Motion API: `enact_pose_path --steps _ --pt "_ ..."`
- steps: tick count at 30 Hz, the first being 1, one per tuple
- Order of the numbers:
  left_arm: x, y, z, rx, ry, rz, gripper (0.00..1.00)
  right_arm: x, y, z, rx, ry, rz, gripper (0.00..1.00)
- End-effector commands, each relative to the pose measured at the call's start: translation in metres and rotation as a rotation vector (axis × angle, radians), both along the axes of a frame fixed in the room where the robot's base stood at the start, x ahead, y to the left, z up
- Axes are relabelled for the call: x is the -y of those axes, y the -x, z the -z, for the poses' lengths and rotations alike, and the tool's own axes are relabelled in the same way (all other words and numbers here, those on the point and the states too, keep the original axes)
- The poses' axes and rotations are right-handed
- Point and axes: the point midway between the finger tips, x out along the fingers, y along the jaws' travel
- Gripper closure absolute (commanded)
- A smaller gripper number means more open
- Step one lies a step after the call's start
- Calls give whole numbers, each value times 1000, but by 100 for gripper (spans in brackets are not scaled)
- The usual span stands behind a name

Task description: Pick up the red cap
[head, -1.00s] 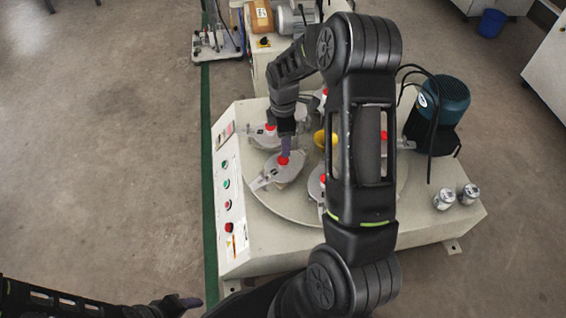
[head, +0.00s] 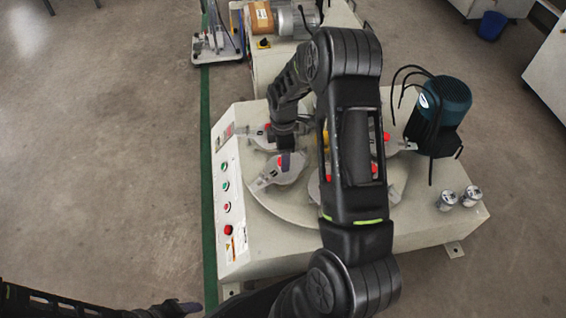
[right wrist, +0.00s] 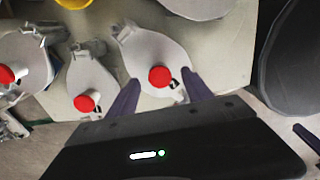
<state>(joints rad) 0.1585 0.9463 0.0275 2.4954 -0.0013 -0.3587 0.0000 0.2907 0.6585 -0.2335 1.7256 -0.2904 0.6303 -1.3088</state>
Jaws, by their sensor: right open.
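Several red caps top grey plates on the round table of the machine. In the right wrist view, one red cap (right wrist: 160,76) shows between the spread fingertips of my right gripper (right wrist: 160,88), which is open and empty. Two other red caps (right wrist: 86,103) (right wrist: 6,74) lie further left. In the head view, the right gripper (head: 286,160) is at the front-left red cap (head: 280,161) and partly covers it. Whether the fingers touch the cap, I cannot tell. My left gripper (head: 188,306) is at the bottom left, away from the machine; its jaws are unclear.
The control panel (head: 229,200) with buttons is at the machine's left side. A yellow object (head: 326,139) is partly hidden by my right arm. A blue-green motor (head: 446,100) with dark hoses and two small cans (head: 458,199) stand on the right.

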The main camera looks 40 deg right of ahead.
Motion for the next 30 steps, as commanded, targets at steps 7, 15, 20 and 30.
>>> enact_pose_path --steps 7,15,20,30 --pt "0 0 3 0 0 0 42 0 0 13 1 0 0 41" --pt "0 0 3 0 0 0 42 0 0 12 1 0 0 41" --pt "0 0 3 0 0 0 42 0 0 12 1 0 0 41" --pt "0 0 3 0 0 0 42 0 0 12 1 0 0 64"
